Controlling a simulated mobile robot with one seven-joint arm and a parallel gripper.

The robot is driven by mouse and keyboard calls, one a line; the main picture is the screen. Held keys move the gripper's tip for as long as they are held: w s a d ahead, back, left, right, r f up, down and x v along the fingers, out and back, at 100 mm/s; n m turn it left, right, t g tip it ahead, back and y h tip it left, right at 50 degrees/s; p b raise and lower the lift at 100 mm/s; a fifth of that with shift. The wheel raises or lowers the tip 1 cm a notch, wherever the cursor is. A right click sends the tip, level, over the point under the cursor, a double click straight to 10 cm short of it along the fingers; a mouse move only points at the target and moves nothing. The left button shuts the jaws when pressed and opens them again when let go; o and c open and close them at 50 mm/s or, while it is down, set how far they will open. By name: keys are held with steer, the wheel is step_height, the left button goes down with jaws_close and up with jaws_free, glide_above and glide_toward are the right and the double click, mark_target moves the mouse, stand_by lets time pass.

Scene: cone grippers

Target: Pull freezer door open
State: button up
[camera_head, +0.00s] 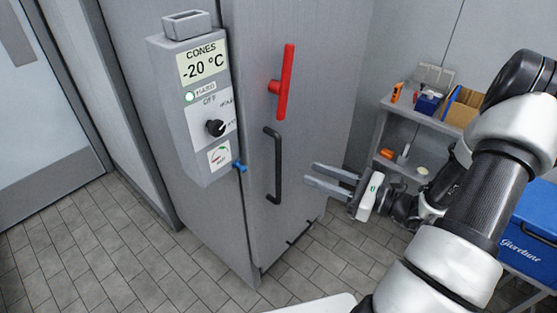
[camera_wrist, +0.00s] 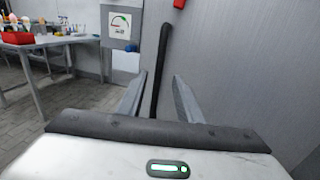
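The grey freezer door (camera_head: 335,90) looks shut against its frame. Its black vertical bar handle (camera_head: 278,165) is on the left part of the door, below a red lever (camera_head: 284,85) that stands nearly upright. My gripper (camera_head: 309,174) is open and empty, a little right of the handle in the head view, with a visible gap. In the wrist view, the handle (camera_wrist: 160,62) appears ahead, in line with the space between the two fingertips (camera_wrist: 160,78). The handle's lower end is hidden there by my gripper body.
A control box (camera_head: 195,110) with a dial and "-20 °C" display is left of the door, above a small blue piece (camera_head: 239,166). A grey shelf (camera_head: 385,130) with small items and a blue cooler (camera_head: 530,225) stand right. Tiled floor (camera_head: 110,240) in front is clear.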

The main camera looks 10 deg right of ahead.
steer(key=x, duration=1.2)
jaws_close()
